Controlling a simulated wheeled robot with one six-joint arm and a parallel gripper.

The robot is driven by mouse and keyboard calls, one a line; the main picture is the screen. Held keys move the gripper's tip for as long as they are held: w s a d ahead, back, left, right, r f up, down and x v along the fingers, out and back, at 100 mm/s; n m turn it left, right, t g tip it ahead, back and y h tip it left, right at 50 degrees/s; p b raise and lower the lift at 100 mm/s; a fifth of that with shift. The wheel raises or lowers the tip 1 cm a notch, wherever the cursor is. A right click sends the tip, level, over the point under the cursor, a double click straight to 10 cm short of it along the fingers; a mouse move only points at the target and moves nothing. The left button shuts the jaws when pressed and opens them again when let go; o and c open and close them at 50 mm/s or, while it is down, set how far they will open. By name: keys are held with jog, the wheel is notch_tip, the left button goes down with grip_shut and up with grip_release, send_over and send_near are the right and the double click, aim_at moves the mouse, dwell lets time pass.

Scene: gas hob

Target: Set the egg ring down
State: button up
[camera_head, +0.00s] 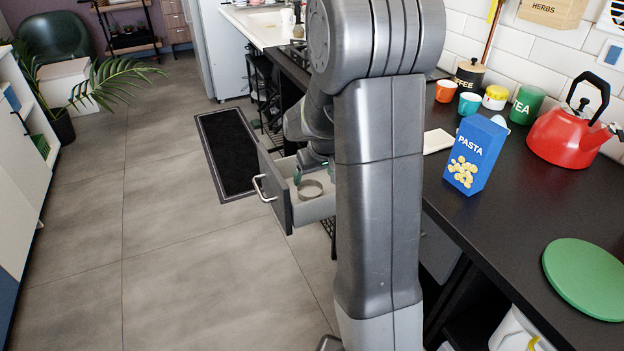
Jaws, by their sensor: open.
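The egg ring (311,189) is a small grey metal band. It shows in or just above the open drawer (315,209), right under my gripper; I cannot tell whether it rests on the drawer floor. My gripper (306,178) points down into the drawer, small and partly hidden behind my own arm. Its jaws are open, close to the ring's upper edge. The right part of the drawer is hidden by my arm.
The drawer's grey front (273,187) with its handle (264,188) sticks out over the floor. On the black counter stand a pasta box (474,155), a red kettle (567,137), canisters and cups. A green round board (588,278) lies nearer.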

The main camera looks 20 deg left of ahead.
jog(key=v, duration=0.5)
jog(key=shift+p, duration=0.4)
jog(key=shift+c, duration=0.2)
dwell(0.6)
